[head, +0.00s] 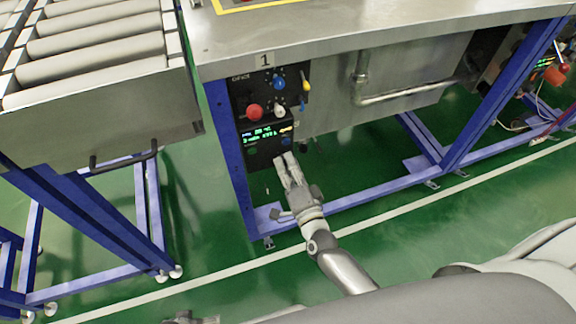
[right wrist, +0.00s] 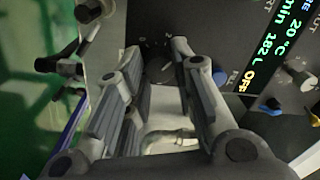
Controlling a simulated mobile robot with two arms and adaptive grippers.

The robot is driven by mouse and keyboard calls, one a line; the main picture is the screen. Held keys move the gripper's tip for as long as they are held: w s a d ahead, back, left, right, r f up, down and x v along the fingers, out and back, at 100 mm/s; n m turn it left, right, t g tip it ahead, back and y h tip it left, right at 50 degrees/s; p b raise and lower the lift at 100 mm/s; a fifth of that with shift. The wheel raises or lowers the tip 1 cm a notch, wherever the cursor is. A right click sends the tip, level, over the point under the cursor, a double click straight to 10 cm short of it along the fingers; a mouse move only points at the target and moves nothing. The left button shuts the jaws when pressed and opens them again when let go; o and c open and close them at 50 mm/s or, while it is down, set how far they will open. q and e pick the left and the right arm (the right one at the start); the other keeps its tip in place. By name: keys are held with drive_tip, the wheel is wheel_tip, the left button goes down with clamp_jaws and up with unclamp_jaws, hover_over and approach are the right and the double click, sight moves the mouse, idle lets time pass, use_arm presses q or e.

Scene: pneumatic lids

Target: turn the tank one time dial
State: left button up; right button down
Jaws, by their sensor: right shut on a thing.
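Tank one's control panel (head: 262,134), under the "1" label, has a lit green display. My right gripper (head: 283,160) reaches its lower edge from below. In the right wrist view, the right gripper (right wrist: 150,62) has its fingers on both sides of a small dark dial (right wrist: 160,66) on the black panel face. The fingers are shut on this dial and hide most of it, and its setting cannot be read. A grey part at the bottom edge may be my left gripper (head: 190,319).
A red button (head: 254,112), a blue knob (head: 278,83) and a yellow handle (head: 306,86) sit above the display. A blue frame leg (head: 228,150) stands left of the panel. A roller conveyor (head: 95,48) stands further left. Green floor is open in front.

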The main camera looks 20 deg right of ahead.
drive_tip(key=c, duration=1.2)
unclamp_jaws()
drive_tip(key=s, duration=1.2)
drive_tip(key=shift+d+f, duration=0.3)
